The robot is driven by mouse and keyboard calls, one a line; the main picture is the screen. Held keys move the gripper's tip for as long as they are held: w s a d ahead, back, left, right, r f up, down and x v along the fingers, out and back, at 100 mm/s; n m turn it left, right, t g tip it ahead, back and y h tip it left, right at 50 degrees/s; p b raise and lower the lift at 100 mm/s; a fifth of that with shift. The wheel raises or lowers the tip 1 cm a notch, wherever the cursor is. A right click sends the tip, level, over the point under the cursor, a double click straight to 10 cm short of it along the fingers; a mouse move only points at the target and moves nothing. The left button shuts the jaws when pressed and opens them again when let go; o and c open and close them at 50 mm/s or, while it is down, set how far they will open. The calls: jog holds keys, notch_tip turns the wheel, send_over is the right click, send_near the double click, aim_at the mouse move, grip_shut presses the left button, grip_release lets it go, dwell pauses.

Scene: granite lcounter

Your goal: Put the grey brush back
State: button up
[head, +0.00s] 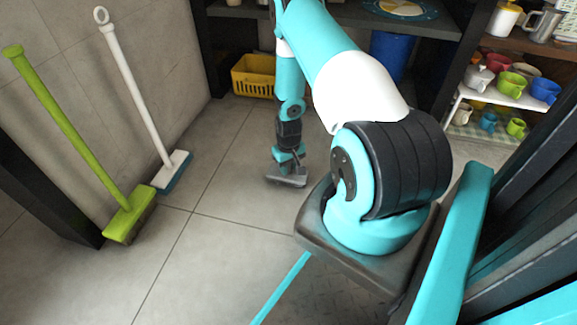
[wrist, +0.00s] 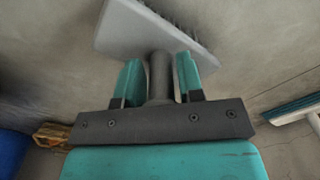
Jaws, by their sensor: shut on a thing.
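The grey brush (head: 288,181) shows in the head view at the end of my arm, low over the floor; I cannot tell whether it touches the floor. In the wrist view its flat grey head (wrist: 140,28) lies beyond the fingers, with dark bristles along its upper right edge. My gripper (head: 290,160) points down. In the wrist view its two teal fingers (wrist: 159,80) are shut on the brush's dark handle, one on each side. The hidden end of the handle runs behind the gripper's dark palm.
A green broom (head: 77,145) and a white broom with blue bristles (head: 140,95) lean at the left wall. A yellow crate (head: 253,77) and a blue bin (head: 390,55) stand under the counter. Shelves with mugs (head: 510,85) are at right. The floor (head: 215,235) between is clear.

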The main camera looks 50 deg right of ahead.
jog(key=shift+f, duration=0.3)
jog(key=o, duration=1.1)
notch_tip(320, 180, up, 18)
jog(key=p, duration=0.9)
jog(key=shift+f+p, duration=0.25)
jog(key=shift+p, duration=0.05)
